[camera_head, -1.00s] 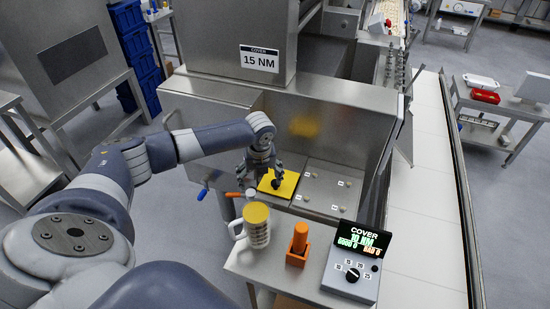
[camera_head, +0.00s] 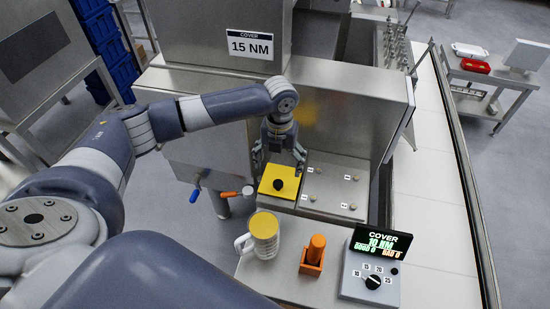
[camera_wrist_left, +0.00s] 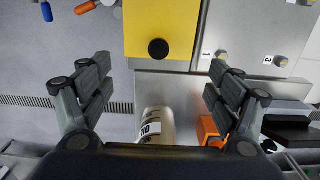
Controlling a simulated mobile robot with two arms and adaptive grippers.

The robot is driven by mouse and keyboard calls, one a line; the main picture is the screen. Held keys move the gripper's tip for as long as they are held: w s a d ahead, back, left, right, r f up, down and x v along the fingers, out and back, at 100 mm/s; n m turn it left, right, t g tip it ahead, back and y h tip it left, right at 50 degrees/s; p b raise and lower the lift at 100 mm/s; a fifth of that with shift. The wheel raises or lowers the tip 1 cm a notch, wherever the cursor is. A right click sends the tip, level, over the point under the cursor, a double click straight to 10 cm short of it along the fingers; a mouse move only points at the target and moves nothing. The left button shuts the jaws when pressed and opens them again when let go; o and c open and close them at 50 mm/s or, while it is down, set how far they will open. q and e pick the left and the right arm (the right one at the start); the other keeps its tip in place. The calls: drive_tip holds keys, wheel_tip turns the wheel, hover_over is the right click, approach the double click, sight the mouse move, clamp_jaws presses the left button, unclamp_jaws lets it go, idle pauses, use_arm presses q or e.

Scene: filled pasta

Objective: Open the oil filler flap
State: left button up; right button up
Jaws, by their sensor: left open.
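The yellow flap (camera_head: 291,180) with its black knob (camera_head: 278,184) lies flat, looking closed, at the left of the steel top. In the left wrist view the flap (camera_wrist_left: 160,20) is at the top centre, its round black knob (camera_wrist_left: 158,49) near its lower edge. My left gripper (camera_head: 279,160) is open and empty above the flap's far side, fingers spread wide. In the wrist view its fingers (camera_wrist_left: 160,92) stand apart on both sides, with the knob clear between and beyond them. My right gripper is not in view.
Blue (camera_head: 194,196) and orange (camera_head: 229,194) valve handles stick out left.

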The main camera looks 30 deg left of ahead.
sight(278, 183)
use_arm(q)
wheel_tip(278, 183, down, 2)
drive_tip(key=shift+d+f+b, duration=0.1)
drive_tip(key=shift+d+b, duration=0.05)
drive_tip(key=shift+b, duration=0.75)
drive_tip(key=shift+f+b, duration=0.55)
drive_tip(key=shift+f, duration=0.05)
drive_tip(key=f+b, duration=0.3)
drive_tip(key=shift+a+f+b, duration=0.3)
drive_tip(key=shift+f, duration=0.4)
wheel_tip(278, 183, down, 2)
drive_tip(key=shift+b, duration=0.45)
drive_tip(key=shift+f, duration=0.7)
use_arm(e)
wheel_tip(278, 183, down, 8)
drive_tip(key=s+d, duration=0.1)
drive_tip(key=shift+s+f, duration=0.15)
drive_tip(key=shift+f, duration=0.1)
